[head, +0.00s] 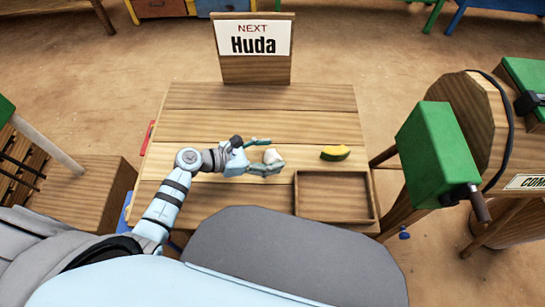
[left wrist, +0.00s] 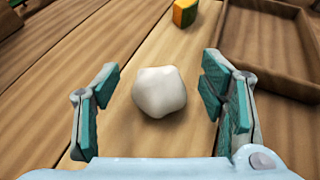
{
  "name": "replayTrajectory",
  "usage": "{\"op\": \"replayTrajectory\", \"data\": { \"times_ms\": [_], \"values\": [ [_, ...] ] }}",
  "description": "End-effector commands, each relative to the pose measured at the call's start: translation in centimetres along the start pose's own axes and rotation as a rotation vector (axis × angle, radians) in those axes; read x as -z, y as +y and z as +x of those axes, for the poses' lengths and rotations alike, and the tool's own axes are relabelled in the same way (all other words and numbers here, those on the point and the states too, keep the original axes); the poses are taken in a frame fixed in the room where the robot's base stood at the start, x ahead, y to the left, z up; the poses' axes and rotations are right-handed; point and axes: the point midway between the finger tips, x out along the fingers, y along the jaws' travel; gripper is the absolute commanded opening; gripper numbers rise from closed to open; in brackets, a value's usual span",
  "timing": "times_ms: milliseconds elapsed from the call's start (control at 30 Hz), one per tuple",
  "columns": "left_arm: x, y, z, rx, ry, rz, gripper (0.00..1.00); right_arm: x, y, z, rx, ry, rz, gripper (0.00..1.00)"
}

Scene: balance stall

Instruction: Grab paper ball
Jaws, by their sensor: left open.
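The paper ball (head: 271,156) is a small white crumpled lump on the wooden table (head: 205,108). In the left wrist view the paper ball (left wrist: 159,92) lies ahead, between the lines of the two fingers. My left gripper (head: 267,155) is open around it, with a finger on either side. In the left wrist view the open left gripper (left wrist: 160,95) shows teal pads, with gaps between them and the ball. My right gripper is not in either view.
A yellow and green piece (head: 335,153) lies right of the ball. A shallow wooden tray (head: 298,195) sits at the table's front right. A sign reading "NEXT Huda" (head: 254,50) stands at the back edge. The back of the table is clear.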

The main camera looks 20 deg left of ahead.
Motion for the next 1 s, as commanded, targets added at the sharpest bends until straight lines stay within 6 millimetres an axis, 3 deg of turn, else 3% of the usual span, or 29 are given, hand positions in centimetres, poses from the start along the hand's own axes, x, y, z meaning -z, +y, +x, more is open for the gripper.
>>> {"op": "replayTrajectory", "data": {
  "times_ms": [100, 267, 533, 933, 1000],
  "values": [
    [0.05, -0.02, 1.29, 0.000, 0.000, 0.000, 0.65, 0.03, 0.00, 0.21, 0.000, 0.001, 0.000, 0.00],
    [0.05, -0.02, 1.31, 0.000, 0.001, 0.000, 0.65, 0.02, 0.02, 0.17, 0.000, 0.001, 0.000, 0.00],
    [0.04, -0.02, 1.27, 0.000, 0.000, 0.000, 0.27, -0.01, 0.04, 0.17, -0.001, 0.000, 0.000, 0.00],
    [-0.19, -0.01, 1.16, 0.000, 0.000, 0.000, 0.27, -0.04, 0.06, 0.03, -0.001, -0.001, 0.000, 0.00],
    [-0.75, 0.00, 0.93, 0.000, 0.000, 0.000, 0.21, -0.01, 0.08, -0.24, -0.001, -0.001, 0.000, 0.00]
  ]
}}
